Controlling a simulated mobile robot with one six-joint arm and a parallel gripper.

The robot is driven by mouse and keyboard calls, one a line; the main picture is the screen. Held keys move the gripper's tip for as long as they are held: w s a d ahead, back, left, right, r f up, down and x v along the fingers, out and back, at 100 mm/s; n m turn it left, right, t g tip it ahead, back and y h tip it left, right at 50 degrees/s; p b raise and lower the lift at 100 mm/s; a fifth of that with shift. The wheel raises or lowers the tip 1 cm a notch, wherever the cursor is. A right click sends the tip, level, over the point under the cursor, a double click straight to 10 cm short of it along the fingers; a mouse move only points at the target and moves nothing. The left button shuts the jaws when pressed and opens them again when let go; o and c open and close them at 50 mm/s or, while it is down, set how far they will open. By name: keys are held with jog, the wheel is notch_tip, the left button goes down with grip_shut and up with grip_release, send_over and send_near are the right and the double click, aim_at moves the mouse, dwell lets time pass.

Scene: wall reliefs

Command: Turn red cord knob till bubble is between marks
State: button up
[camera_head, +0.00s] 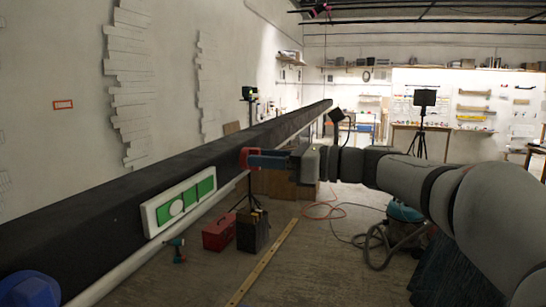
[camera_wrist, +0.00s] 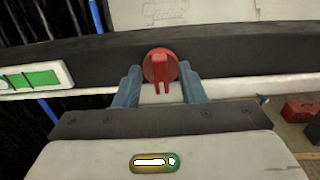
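A red knob (camera_head: 246,157) with a raised bar sits on the face of a long dark beam. In the wrist view the knob (camera_wrist: 160,67) is centred, its bar pointing down towards me. My gripper (camera_head: 262,160) is at the knob; in the wrist view its two blue-grey fingers (camera_wrist: 160,86) stand apart on either side of the bar, with gaps visible. A white-framed green level (camera_head: 180,205) is on the beam nearer the head camera. The wrist view shows only the level's right end (camera_wrist: 35,78). I see no clear cord.
A blue knob (camera_head: 28,288) is at the beam's near end. A pale rail runs along the beam's lower edge. A red toolbox (camera_head: 219,232), a drill (camera_head: 178,250) and a vacuum (camera_head: 404,232) with a hose stand on the floor below.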

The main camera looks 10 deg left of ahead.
grip_shut()
jog(key=shift+s+d+f+n+b, duration=0.1)
jog(key=shift+s+n+b, duration=0.05)
jog(key=shift+n+b, duration=4.4)
jog(key=shift+s+d+f+n+b, duration=0.1)
jog(key=shift+n+b, duration=3.5)
jog(key=shift+n, duration=1.75)
